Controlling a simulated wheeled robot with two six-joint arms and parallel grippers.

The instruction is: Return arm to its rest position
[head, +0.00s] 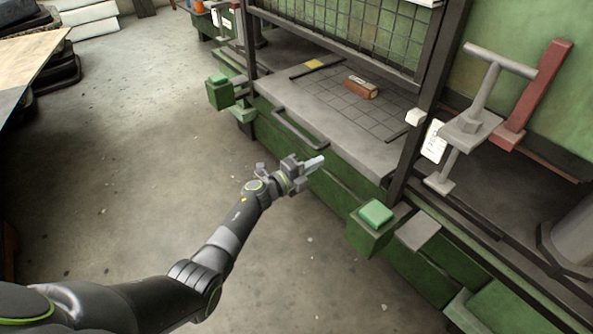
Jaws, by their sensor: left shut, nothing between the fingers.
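My left arm reaches in from the lower left in the head view. Its gripper (314,164) is shut and empty, in front of the green machine's front edge, just below the bar handle (300,128). The gripper appears apart from the handle. My right arm is not in view.
Green buttons stand on boxes at the front left (218,78) and front right (376,213). The concrete floor (130,150) at left is mostly clear.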

